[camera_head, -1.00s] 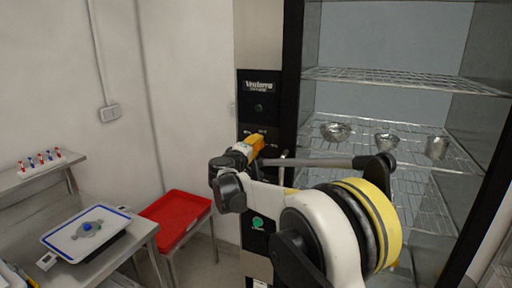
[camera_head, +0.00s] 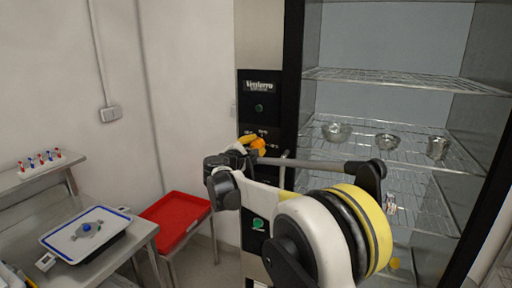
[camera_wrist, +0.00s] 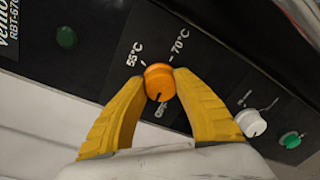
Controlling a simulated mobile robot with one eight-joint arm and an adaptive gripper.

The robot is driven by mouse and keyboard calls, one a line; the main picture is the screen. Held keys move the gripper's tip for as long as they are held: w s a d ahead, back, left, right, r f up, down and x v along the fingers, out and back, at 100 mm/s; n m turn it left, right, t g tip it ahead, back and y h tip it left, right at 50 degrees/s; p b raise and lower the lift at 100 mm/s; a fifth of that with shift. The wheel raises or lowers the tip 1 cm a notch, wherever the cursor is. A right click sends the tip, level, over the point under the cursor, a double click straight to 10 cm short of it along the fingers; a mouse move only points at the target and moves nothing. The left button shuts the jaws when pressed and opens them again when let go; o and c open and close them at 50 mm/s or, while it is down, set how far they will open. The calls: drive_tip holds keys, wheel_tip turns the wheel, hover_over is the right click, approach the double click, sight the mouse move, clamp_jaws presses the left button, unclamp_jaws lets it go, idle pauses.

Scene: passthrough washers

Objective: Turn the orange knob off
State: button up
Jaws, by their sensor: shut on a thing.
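The orange knob (camera_wrist: 159,82) is on a black panel in the wrist view, between the labels 55°C and 70°C above and a label that appears to read OFF below. A dark mark on its face points down toward that lower label. The knob also shows in the head view (camera_head: 258,146). My gripper (camera_wrist: 161,80) is shut on the knob, with one yellow fingertip on each side. In the head view my gripper (camera_head: 248,147) is at the panel, and my wrist hides part of it.
A white knob (camera_wrist: 251,123) and a green button (camera_wrist: 291,139) sit right of the orange knob. The open cabinet's wire shelves (camera_head: 405,82) hold metal bowls (camera_head: 387,142). A red tray (camera_head: 172,214) and a steel table (camera_head: 137,235) stand at left.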

drive_tip(key=n, duration=0.4)
drive_tip(key=shift+d+n, duration=0.1)
drive_tip(key=shift+n, duration=0.3)
idle(0.4)
drive_tip(key=o, duration=1.2)
drive_tip(key=shift+w+d, duration=0.1)
drive_tip(key=shift+s+a, duration=0.35)
drive_tip(key=shift+s, duration=0.15)
drive_tip(key=v, duration=1.1)
drive_tip(key=shift+f, duration=0.1)
